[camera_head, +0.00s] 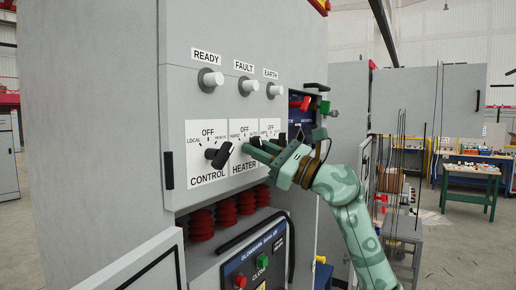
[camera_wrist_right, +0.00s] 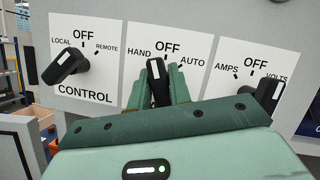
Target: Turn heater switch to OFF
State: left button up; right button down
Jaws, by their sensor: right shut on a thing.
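The heater switch (camera_wrist_right: 156,72) is a black handle with a white mark on a white plate labelled HAND, OFF and AUTO. In the right wrist view it stands nearly upright, its top just below the OFF label (camera_wrist_right: 168,47). My right gripper (camera_wrist_right: 161,88) has one finger on each side of the handle and is shut on it. In the head view the right gripper (camera_head: 254,149) reaches in from the right to the HEATER plate (camera_head: 241,167) and hides most of the switch. My left gripper is not in view.
The control switch (camera_wrist_right: 66,67) is left of the heater switch, and an AMPS/VOLTS switch (camera_wrist_right: 269,92) is to its right. READY (camera_head: 210,80), FAULT (camera_head: 248,86) and EARTH lamps are above. Red ribbed insulators (camera_head: 201,225) and a breaker panel (camera_head: 252,265) lie below.

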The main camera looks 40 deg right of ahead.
jog(key=m, duration=0.1)
jog(key=m+h+p, duration=0.1)
jog(key=m+p, duration=0.1)
jog(key=shift+r+t+h, duration=0.25)
jog(key=shift+t+h, duration=0.15)
jog(key=shift+f+m+t+h+p, duration=0.1)
jog(key=shift+m+t+h+p, duration=0.1)
jog(key=shift+m+h+p, duration=0.45)
jog(key=shift+m+t+h+p, duration=0.1)
jog(key=shift+m+t+p, duration=0.2)
jog(key=shift+m, duration=0.75)
jog(key=c, duration=1.4)
grip_release()
jog(key=shift+o, duration=0.2)
jog(key=shift+f, duration=0.1)
